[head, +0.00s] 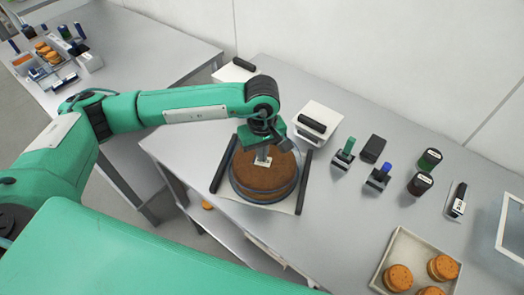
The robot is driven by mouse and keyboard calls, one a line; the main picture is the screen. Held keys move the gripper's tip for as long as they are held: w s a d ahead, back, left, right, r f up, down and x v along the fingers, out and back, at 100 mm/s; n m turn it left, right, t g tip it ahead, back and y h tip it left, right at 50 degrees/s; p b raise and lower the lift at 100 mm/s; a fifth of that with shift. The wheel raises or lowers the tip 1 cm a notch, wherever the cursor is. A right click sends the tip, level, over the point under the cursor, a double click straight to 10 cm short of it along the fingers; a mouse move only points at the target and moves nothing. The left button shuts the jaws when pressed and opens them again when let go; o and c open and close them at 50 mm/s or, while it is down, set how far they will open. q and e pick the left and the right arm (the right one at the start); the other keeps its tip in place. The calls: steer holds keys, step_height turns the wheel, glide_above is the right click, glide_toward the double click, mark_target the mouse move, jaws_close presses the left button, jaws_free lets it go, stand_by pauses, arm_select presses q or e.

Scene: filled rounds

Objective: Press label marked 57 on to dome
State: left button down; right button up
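A wide brown round with a gently domed top (264,182) sits in a grey-blue ring-shaped holder (262,201) on the table. My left gripper (263,157) points down over the middle of the round. A small white label (261,162) with dark marks lies right at the fingertips, at the top of the round. The number on it is too small to read. I cannot tell whether the label touches the surface, or whether the fingers grip it. My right gripper is not in view.
Dark bars (305,183) flank the round on a pale mat. Behind it stands a white box (317,122) with a black roller. To the right are green-handled (345,152) and blue-handled (379,176) stamps, dark jars (420,184) and a tray (396,246) of small filled rounds.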

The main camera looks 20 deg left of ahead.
arm_select(q)
steer(key=shift+f+b, duration=0.4)
stand_by(0.5)
stand_by(1.0)
steer(key=shift+b, duration=0.6)
stand_by(0.8)
stand_by(0.4)
step_height(320, 180, up, 8)
steer(key=p, duration=0.2)
stand_by(0.7)
stand_by(0.5)
